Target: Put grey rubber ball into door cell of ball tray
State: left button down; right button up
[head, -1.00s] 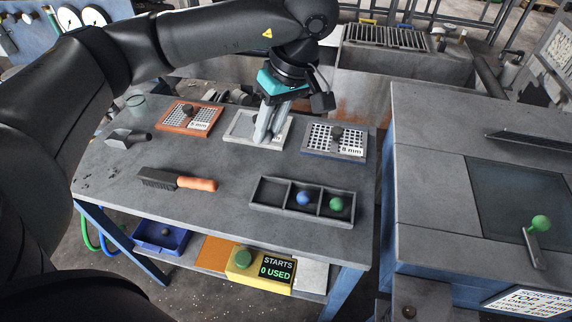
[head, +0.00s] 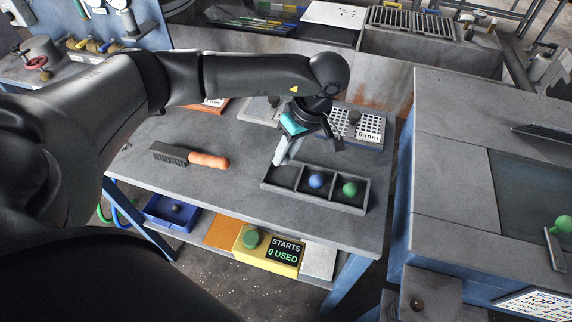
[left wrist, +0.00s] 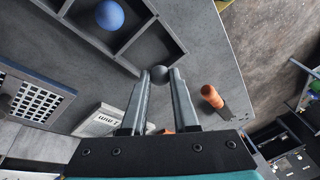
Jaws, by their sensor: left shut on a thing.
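The ball tray (head: 312,202) is a dark grey open tray with three cells in a row on the bench. Its left cell looks empty, a blue ball (head: 316,181) sits in the middle cell, and a green ball (head: 350,189) sits in the right cell. My left gripper (head: 278,162) is just above the tray's back left corner. In the left wrist view, its fingers (left wrist: 158,80) are shut on a dark grey ball (left wrist: 158,74), with the tray (left wrist: 133,40) beyond. The head view does not show the held ball clearly. My right gripper is not in view.
A wire brush (head: 208,160) with an orange handle lies left of the tray. A blue-framed sieve panel (head: 372,127) stands behind it. On the lower shelf are a blue bin (head: 165,222) and a yellow button box (head: 250,258). The screen machine (head: 440,170) stands at right.

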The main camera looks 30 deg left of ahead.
aim_at(281, 177)
pick_arm(q)
jog(key=shift+f, duration=2.1)
jog(key=shift+f+b, duration=0.55)
jog(key=shift+b, duration=0.2)
jog(key=shift+f, duration=0.1)
jog(key=c, duration=0.7)
grip_release()
jog(key=shift+r, duration=0.2)
jog(key=shift+r+p, duration=0.25)
jog(key=shift+p, duration=0.1)
jog(key=p+v, duration=0.1)
jog(key=v, duration=1.1)
jog(key=shift+r, duration=0.25)
